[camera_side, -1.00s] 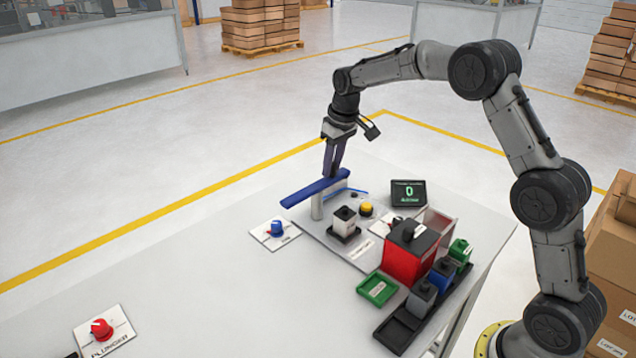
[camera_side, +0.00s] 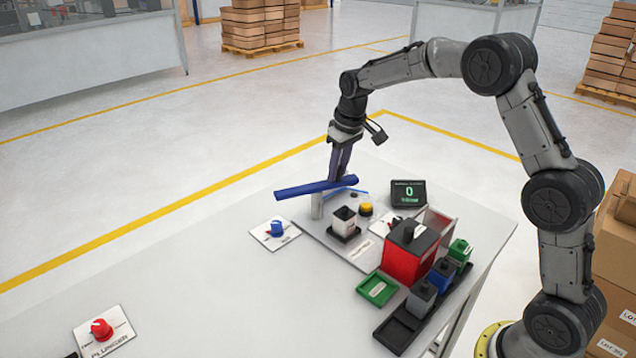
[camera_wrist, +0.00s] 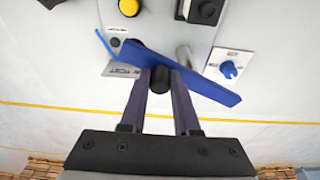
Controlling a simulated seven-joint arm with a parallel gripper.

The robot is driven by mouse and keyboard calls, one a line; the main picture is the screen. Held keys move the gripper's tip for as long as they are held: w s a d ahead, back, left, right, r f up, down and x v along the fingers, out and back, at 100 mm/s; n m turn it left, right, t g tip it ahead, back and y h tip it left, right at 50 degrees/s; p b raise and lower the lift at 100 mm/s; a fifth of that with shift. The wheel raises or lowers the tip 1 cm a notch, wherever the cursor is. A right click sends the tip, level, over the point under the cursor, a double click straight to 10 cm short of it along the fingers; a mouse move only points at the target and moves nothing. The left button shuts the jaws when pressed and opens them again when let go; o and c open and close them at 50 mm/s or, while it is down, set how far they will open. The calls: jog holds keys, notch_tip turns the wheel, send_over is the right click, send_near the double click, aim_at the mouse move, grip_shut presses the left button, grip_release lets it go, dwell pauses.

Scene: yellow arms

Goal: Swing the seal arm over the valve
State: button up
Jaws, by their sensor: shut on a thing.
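The blue seal arm (camera_side: 312,188) is a long flat bar on a pale upright post (camera_side: 316,206) at the back of the panel. In the wrist view the bar (camera_wrist: 215,88) slants from upper left to lower right, and a black knob (camera_wrist: 159,80) sits on its near edge. My gripper (camera_side: 338,180) is shut on this knob; its fingers (camera_wrist: 160,85) flank it in the wrist view.
A blue dial (camera_side: 277,229) on a white plate lies left of the panel. A yellow button (camera_side: 366,209), a display reading 0 (camera_side: 408,194) and a red box (camera_side: 408,253) stand to the right. A red dial (camera_side: 101,329) is at front left. The table's left middle is clear.

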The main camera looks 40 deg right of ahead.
jog(key=shift+o, duration=0.2)
jog(key=shift+a+r, duration=0.1)
jog(key=shift+a, duration=0.3)
jog(key=shift+o, duration=0.6)
jog(key=shift+s+a, duration=0.3)
jog(key=shift+s, duration=0.05)
jog(key=shift+s+a, duration=0.15)
jog(key=shift+c, duration=0.9)
jog(key=shift+s+a+f, duration=0.2)
jog(key=shift+s+a, duration=0.05)
jog(key=shift+s, duration=0.45)
